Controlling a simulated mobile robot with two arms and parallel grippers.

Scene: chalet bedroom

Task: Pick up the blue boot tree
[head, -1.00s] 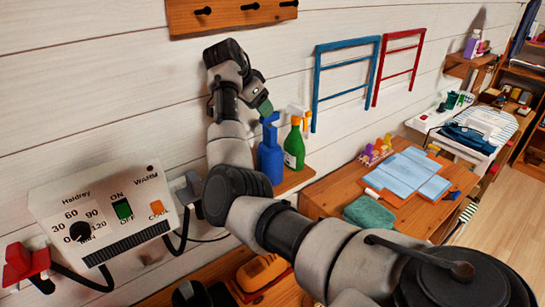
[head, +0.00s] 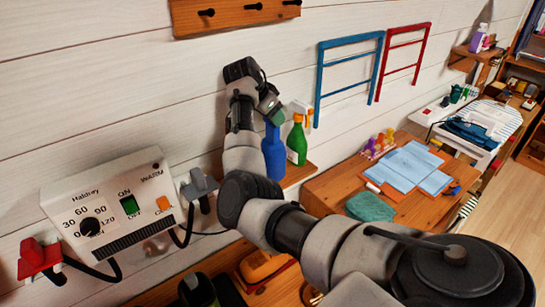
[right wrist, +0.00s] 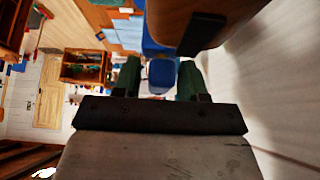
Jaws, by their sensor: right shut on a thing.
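The blue boot tree (head: 273,152) stands upright in the head view, an all-blue piece at the wall beside a green spray bottle. My right gripper (head: 270,108) is at its top end, shut on it. In the right wrist view the green fingers (right wrist: 160,82) stand on either side of a small blue part (right wrist: 162,75), with more blue behind it. The fingers cover part of the top, and I cannot tell whether its base is clear of the shelf. My left gripper is not in view.
The green spray bottle (head: 297,143) stands close on the right on a wooden shelf (head: 299,174). A white control box (head: 112,203) with cables is on the wall at left. A wooden desk (head: 330,192) holds blue papers and a green cloth (head: 370,207).

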